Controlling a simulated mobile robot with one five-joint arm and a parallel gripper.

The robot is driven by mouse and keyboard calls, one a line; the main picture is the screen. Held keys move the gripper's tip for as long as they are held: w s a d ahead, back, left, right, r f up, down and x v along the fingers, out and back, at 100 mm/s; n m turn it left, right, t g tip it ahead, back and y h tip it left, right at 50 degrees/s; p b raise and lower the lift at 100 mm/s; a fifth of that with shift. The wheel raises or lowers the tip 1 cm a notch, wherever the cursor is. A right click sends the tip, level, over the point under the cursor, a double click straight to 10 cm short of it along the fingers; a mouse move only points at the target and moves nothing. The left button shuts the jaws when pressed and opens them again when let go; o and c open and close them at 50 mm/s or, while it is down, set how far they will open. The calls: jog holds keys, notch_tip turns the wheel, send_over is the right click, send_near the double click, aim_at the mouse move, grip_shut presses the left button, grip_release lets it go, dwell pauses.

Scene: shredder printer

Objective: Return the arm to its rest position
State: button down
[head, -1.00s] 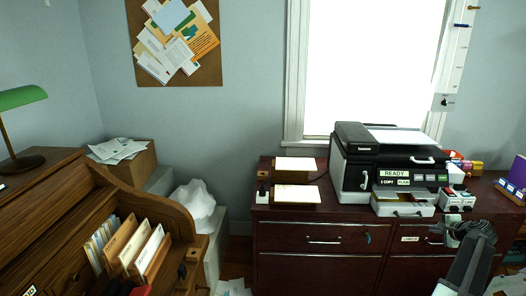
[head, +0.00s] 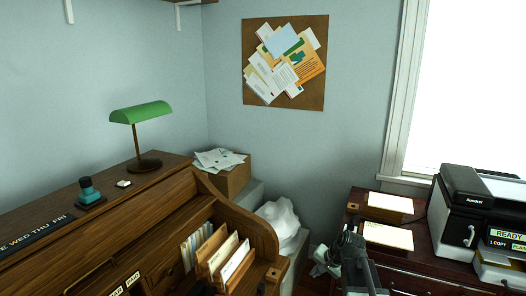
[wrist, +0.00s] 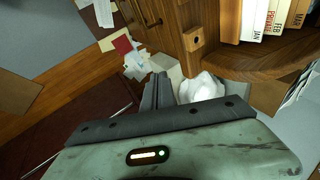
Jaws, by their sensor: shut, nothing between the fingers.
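My gripper (head: 346,243) is at the lower right of the head view, raised in front of the dark red cabinet, with my arm below it. In the wrist view my gripper's fingers (wrist: 158,84) are together and empty, pointing towards the floor beside a white crumpled bag (wrist: 203,87). The gripper appears apart from the furniture, though its exact gap to the cabinet is hard to tell.
A wooden roll-top desk (head: 150,215) with upright folders fills the left. The dark red cabinet (head: 425,262) carries two paper trays and a printer (head: 460,210) at right. A cardboard box (head: 228,180) stands behind the desk. Loose papers (wrist: 125,50) lie on the floor.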

jog(key=s+a+f+n+g+h, duration=0.1)
jog(key=s+a+n+g, duration=0.25)
jog(key=s+a, duration=0.5)
jog(key=s+d+f+n+g+h, duration=0.1)
jog(key=s+d+n+h, duration=0.1)
jog(key=s+d, duration=0.3)
jog(key=s+n, duration=0.1)
jog(key=s, duration=0.2)
jog(key=shift+f, duration=0.15)
jog(key=shift+n+g, duration=0.25)
